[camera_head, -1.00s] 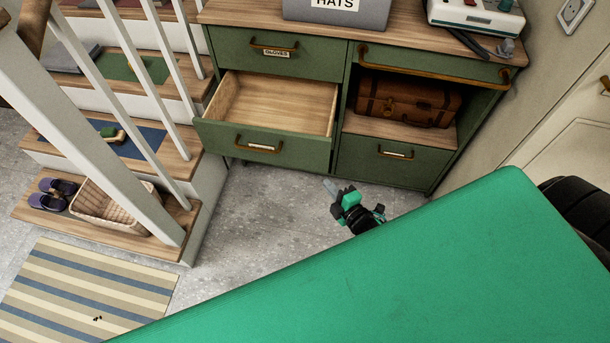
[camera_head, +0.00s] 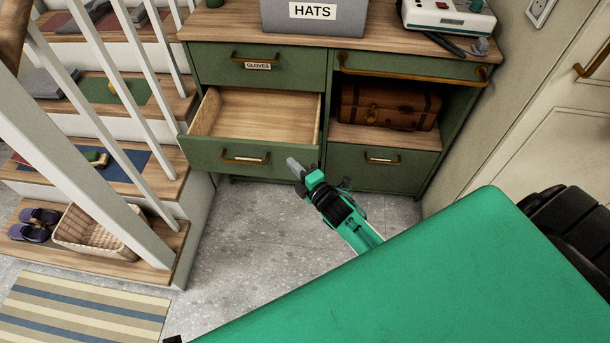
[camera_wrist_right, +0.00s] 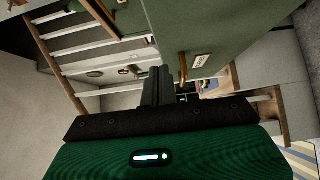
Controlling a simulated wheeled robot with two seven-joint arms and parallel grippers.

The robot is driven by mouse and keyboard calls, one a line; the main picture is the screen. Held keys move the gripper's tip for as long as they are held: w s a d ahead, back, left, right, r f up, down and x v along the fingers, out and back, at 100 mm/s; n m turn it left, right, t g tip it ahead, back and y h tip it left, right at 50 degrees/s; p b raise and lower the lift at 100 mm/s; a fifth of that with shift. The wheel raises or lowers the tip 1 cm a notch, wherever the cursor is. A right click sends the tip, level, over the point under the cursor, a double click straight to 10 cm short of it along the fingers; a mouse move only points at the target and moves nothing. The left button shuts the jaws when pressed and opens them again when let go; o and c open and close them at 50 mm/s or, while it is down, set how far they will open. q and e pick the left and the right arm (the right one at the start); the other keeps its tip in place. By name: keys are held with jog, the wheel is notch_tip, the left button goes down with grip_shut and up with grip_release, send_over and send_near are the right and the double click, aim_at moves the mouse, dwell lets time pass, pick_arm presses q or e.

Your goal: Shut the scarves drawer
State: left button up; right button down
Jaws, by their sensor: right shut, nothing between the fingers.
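The open drawer (camera_head: 225,160) is green with a wooden inside, a brass handle (camera_head: 245,159) and a label too small to read. It sticks out below the gloves drawer (camera_head: 257,66), and its visible inside is empty. My right gripper (camera_head: 293,163) is shut and empty, close to the right end of the open drawer's front; I cannot tell whether it touches. In the right wrist view its shut fingers (camera_wrist_right: 156,86) show beside a green drawer front with a brass handle (camera_wrist_right: 183,68) and a white label (camera_wrist_right: 201,60). My left gripper is not in view.
A shut lower right drawer (camera_head: 382,168) sits below a shelf with a brown suitcase (camera_head: 388,107). A grey HATS box (camera_head: 325,18) stands on top. Stairs with white balusters and a basket (camera_head: 95,235) are at the left. Grey floor (camera_head: 250,225) before the cabinet is clear.

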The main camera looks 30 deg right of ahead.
aim_at(292, 148)
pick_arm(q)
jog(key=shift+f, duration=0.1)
pick_arm(e)
jog(key=shift+w+d, duration=0.6)
jog(key=shift+w, duration=0.15)
jog(key=shift+w+d, duration=0.55)
jog(key=shift+w, duration=0.2)
jog(key=shift+w+d, duration=0.35)
jog(key=shift+w, duration=0.1)
pick_arm(q)
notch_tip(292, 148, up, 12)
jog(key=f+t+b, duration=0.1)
jog(key=b, duration=0.5)
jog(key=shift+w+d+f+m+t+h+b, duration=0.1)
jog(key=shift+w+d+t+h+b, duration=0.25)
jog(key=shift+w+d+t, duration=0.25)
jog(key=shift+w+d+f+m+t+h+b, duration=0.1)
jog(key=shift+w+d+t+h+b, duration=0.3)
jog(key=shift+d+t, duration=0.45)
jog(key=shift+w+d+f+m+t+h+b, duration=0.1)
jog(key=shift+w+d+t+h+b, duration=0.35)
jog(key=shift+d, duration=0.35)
pick_arm(e)
jog(key=w+d, duration=1.1)
jog(key=w, duration=0.5)
jog(key=shift+w+d, duration=0.2)
jog(key=shift+w, duration=0.2)
